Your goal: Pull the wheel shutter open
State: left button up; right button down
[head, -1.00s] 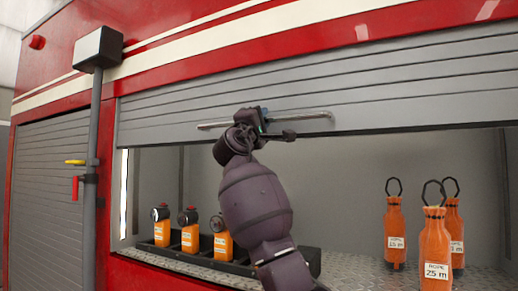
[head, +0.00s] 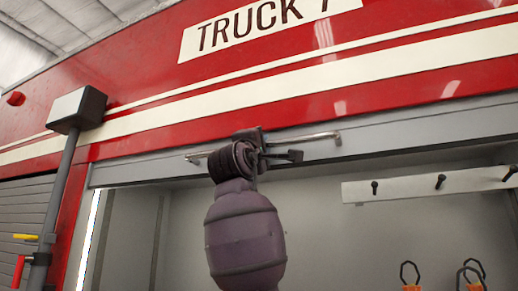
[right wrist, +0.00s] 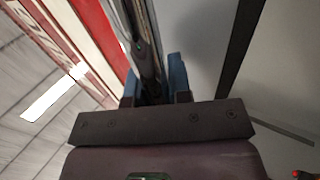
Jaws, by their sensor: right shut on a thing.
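The grey roller shutter (head: 405,138) is raised, with only a narrow strip of it showing along the top of the opening. A metal bar handle (head: 318,137) runs along this strip. My right gripper (head: 262,150) is shut on the middle of the handle; its arm hangs below, in front of the opening. In the right wrist view, the blue-tipped fingers of my right gripper (right wrist: 155,82) are on either side of the bar, whose grip point is partly hidden. My left gripper is in neither current view.
The open compartment shows a light rail with black pegs (head: 440,182) and the tops of orange rope bags (head: 411,288) at lower right. A grey post with a box (head: 77,108) stands at the left. The red truck panel (head: 270,75) is above.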

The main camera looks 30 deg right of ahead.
jog(key=c, duration=1.3)
grip_release()
jog(key=shift+c, duration=0.2)
jog(key=shift+a, duration=0.1)
pick_arm(q)
jog(key=shift+w+d+f+b, duration=0.1)
jog(key=shift+w+f+b, duration=0.2)
jog(key=shift+f+b, duration=0.4)
jog(key=shift+w+f+b, duration=0.3)
jog(key=shift+f+b, duration=0.05)
jog(key=shift+b, duration=0.65)
pick_arm(e)
jog(key=v, duration=1)
jog(key=shift+s+a+f, duration=0.2)
jog(key=shift+s+a, duration=0.05)
jog(key=shift+s, duration=0.05)
pick_arm(q)
jog(key=shift+s+f, duration=0.15)
jog(key=shift+s, duration=0.2)
